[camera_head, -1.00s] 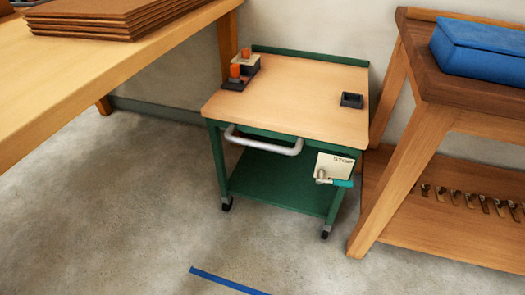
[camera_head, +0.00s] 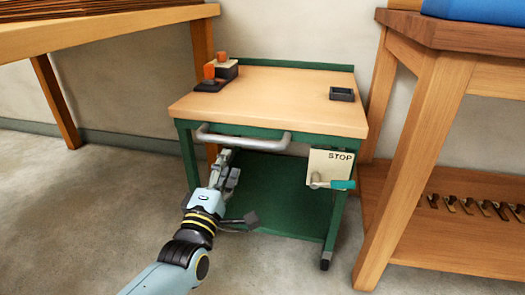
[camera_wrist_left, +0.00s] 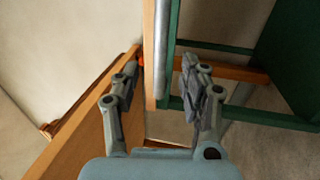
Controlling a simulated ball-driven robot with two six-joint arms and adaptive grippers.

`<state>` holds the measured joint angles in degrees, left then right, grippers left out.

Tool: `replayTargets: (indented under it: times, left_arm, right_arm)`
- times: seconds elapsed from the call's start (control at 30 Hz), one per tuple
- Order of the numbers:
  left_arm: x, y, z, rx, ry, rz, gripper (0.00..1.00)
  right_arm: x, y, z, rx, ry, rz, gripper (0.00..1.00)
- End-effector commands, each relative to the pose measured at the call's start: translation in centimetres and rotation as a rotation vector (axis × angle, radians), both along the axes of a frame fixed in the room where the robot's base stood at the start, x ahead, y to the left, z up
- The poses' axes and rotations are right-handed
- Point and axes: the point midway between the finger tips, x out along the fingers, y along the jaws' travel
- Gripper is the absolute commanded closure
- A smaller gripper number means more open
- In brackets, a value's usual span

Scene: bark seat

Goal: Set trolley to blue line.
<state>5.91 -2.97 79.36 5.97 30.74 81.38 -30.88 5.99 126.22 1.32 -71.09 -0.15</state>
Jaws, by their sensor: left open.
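The trolley (camera_head: 275,100) has a wooden top, a green frame and a green lower shelf. It stands against the wall between two benches. A grey bar handle (camera_head: 243,140) runs along its front edge. A cream STOP plate (camera_head: 330,165) with a teal-tipped lever (camera_head: 340,184) hangs at its front right. My left gripper (camera_head: 229,166) is open, just below the handle's left part, in front of the lower shelf. In the left wrist view its fingers (camera_wrist_left: 158,78) spread near the trolley's edge; I cannot tell if they touch it. The blue line is out of view now.
A wooden bench (camera_head: 110,30) stands at the left. A workbench (camera_head: 440,60) with a blue box (camera_head: 475,9) stands close to the trolley's right side. Orange-topped items (camera_head: 216,70) and a small dark tray (camera_head: 342,94) sit on the trolley. The floor (camera_head: 90,220) in front is clear.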

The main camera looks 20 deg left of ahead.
Motion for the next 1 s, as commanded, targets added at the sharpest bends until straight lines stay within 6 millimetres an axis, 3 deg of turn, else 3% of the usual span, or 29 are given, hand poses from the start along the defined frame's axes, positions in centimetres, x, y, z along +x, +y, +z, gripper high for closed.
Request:
replayTargets:
  times: [0.2,0.43,0.83,1.0]
  left_arm:
    - [4.4,0.3,0.6,0.001,0.001,-0.001,0.56]
    - [7.7,0.6,1.3,0.003,0.003,0.000,0.56]
    - [8.6,0.6,1.7,0.002,0.003,-0.001,0.56]
    - [8.6,0.6,1.6,0.002,0.003,-0.001,0.78]
  right_arm:
    - [0.8,0.6,1.3,0.014,-0.039,0.005,0.57]
    - [1.5,1.1,2.7,0.026,-0.074,0.008,0.57]
    - [1.7,1.2,3.3,0.030,-0.084,0.011,0.57]
    - [1.7,1.2,3.3,0.030,-0.084,0.011,0.57]
